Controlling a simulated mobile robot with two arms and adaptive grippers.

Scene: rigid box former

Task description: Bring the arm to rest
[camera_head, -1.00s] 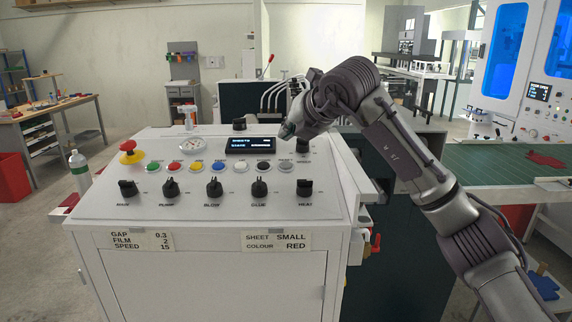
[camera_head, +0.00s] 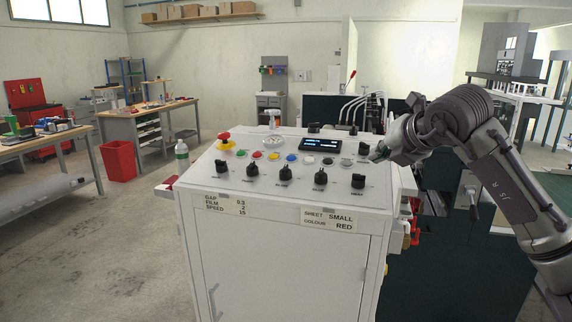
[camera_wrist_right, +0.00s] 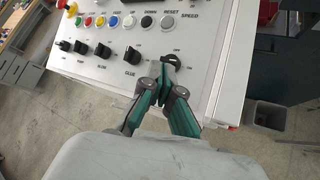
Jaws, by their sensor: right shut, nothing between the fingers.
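My right arm (camera_head: 505,170) comes in from the right in the head view. Its gripper (camera_head: 378,153) is over the right edge of the white control cabinet (camera_head: 280,250). In the right wrist view the gripper (camera_wrist_right: 165,80) is shut and empty, its fingertips in front of the knob at the right end of the row. I cannot tell whether they touch that knob. The panel carries several black knobs (camera_head: 284,174), a row of coloured buttons (camera_head: 257,155), a red emergency stop (camera_head: 225,139) and a lit display (camera_head: 320,145). My left gripper is not in view.
A green-capped bottle (camera_head: 182,154) stands left of the cabinet. A red bin (camera_head: 118,160) and workbenches (camera_head: 150,115) are further left. Dark machinery (camera_head: 460,230) stands right of the cabinet, under my arm. The floor (camera_head: 110,260) at left is clear.

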